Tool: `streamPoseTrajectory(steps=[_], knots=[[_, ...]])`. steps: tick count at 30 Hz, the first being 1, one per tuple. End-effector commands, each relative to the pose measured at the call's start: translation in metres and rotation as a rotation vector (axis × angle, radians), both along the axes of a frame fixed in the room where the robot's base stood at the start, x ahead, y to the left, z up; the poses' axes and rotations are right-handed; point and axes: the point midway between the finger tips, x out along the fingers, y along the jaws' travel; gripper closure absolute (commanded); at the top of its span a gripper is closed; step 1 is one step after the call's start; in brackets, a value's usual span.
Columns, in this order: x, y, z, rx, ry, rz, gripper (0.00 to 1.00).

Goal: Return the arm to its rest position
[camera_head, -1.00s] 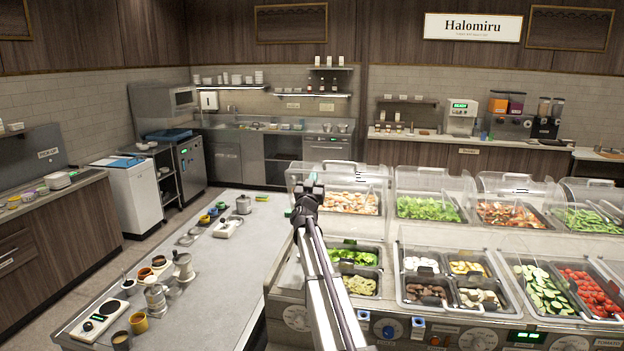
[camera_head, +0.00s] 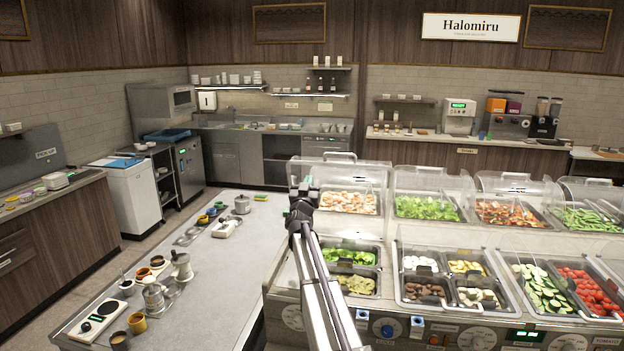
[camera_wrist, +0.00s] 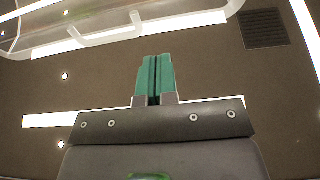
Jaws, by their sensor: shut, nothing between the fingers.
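My gripper (camera_head: 288,214) is at the upper end of my arm in the head view, raised near the left end of the food counter. Its green fingertips point left, over the back of the grey table. In the wrist view my gripper (camera_wrist: 155,80) shows its two green fingers pressed together, with nothing held. The wrist camera looks up towards the ceiling, with its lights and a vent. My arm crosses in front of the left food wells and hides part of them.
The food counter (camera_head: 459,333) has several filled wells under clear lids (camera_head: 429,181). The grey table (camera_head: 222,290) at left holds pots (camera_head: 154,297), cups and a scale (camera_head: 98,318). A white cabinet (camera_head: 133,198) stands behind. The table's middle is bare.

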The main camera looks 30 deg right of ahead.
Motion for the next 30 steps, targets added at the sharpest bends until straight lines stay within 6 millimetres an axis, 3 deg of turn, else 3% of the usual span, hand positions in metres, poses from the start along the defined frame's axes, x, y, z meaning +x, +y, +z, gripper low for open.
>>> streamPoseTrajectory(steps=[3, 9, 17, 20, 23, 25, 28, 30], knots=[[-0.029, 0.026, -0.015, 0.000, 0.000, 0.001, 1.00], [-0.053, 0.049, -0.023, 0.001, -0.001, 0.000, 1.00], [-0.053, 0.051, -0.022, 0.003, -0.002, 0.002, 1.00], [-0.042, 0.056, -0.031, 0.062, 0.024, 0.085, 1.00], [-0.030, 0.082, -0.061, 0.169, 0.174, 0.276, 1.00], [-0.040, 0.118, -0.098, 0.282, 0.362, 0.434, 1.00], [-0.080, 0.186, -0.165, 0.464, 0.695, 0.604, 1.00], [-0.122, 0.227, -0.205, 0.575, 0.920, 0.656, 1.00]])
